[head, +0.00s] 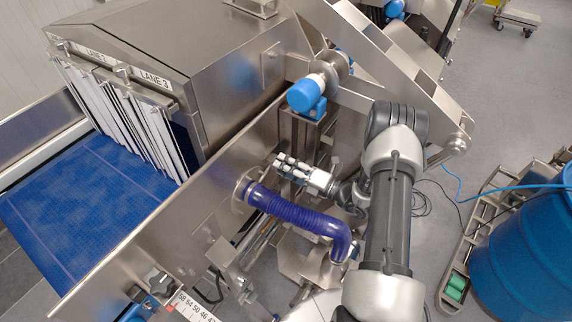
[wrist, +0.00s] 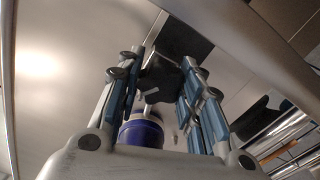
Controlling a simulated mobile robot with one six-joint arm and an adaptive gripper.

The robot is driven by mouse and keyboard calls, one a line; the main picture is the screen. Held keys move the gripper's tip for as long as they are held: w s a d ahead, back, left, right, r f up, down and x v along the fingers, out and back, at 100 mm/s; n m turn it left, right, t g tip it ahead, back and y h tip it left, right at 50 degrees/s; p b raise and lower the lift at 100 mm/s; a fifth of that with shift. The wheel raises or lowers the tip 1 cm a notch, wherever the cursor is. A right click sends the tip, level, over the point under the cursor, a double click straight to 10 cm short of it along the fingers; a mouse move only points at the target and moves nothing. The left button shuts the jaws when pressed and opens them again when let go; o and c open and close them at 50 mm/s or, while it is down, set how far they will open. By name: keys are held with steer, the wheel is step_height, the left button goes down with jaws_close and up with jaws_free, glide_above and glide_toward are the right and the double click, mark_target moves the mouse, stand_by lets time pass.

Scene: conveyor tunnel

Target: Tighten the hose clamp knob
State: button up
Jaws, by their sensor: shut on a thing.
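The black clamp knob (wrist: 160,80) sits between the two fingers of my gripper (wrist: 161,62) in the wrist view, and the fingers are shut on its sides. Behind it the purple hose (wrist: 141,133) shows with a pale collar. In the head view the purple hose (head: 300,216) runs from a round metal collar (head: 243,187) on the conveyor's side plate and bends down at its right end. My gripper (head: 280,164) is just above and right of that collar, by the side plate. The knob is hidden behind the fingers there.
A blue-capped motor (head: 306,95) juts out above my gripper. The steel side plate (head: 200,225) lies left of it, with the blue belt (head: 75,195) beyond. A blue barrel (head: 530,260) stands at the right. Open floor (head: 500,100) lies at the upper right.

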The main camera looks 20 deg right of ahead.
steer(key=m+p, duration=0.1)
steer(key=m, duration=0.4)
steer(key=shift+m, duration=0.3)
steer(key=m, duration=0.4)
steer(key=shift+f+m+p, duration=0.15)
steer(key=shift+m+p, duration=0.2)
steer(key=shift+m, duration=0.05)
steer(key=o, duration=1.1)
steer(key=v, duration=1.2)
